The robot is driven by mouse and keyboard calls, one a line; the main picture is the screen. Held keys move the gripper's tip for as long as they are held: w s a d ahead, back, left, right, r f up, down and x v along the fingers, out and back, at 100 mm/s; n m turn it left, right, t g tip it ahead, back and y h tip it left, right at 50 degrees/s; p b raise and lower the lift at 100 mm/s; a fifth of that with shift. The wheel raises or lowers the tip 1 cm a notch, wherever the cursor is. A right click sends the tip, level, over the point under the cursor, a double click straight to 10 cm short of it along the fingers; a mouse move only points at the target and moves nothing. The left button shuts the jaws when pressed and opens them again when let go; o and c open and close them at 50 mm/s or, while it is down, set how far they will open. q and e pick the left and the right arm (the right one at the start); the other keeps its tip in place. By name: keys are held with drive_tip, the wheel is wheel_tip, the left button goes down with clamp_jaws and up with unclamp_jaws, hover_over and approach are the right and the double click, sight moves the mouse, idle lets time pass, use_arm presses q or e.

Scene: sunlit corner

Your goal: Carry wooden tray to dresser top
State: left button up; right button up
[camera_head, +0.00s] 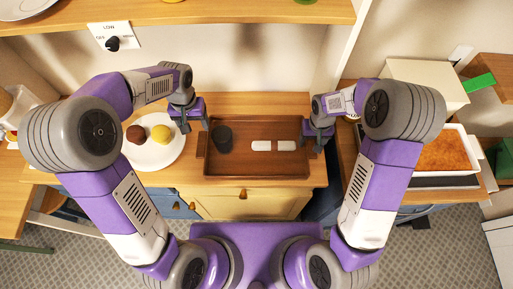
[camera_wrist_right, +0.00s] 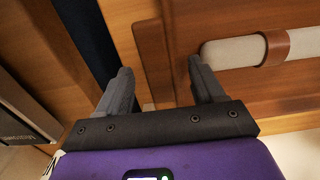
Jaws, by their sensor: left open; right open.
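The brown wooden tray (camera_head: 255,167) lies flat on a wooden cabinet top (camera_head: 250,101). My left gripper (camera_head: 193,124) is open near the tray's left end. My right gripper (camera_head: 318,140) is open at the tray's right end. In the right wrist view, the right fingers (camera_wrist_right: 160,85) stand on either side of the tray's end part (camera_wrist_right: 153,60), and I cannot tell whether they touch it. A napkin with a brown ring (camera_wrist_right: 262,48) lies beyond them.
A white plate (camera_head: 153,150) with a brown and a yellow round item stands left of the tray. At the right, a wooden surface carries a white dish of orange-brown food (camera_head: 445,152) and a cream box (camera_head: 425,82). A shelf (camera_head: 200,13) runs above the back.

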wheel_tip(320, 180, up, 11)
idle(0.3)
use_arm(q)
drive_tip(key=shift+s+f, duration=0.1)
drive_tip(key=shift+s, duration=0.05)
use_arm(e)
drive_tip(key=shift+s+f, duration=0.1)
drive_tip(key=shift+f, duration=0.05)
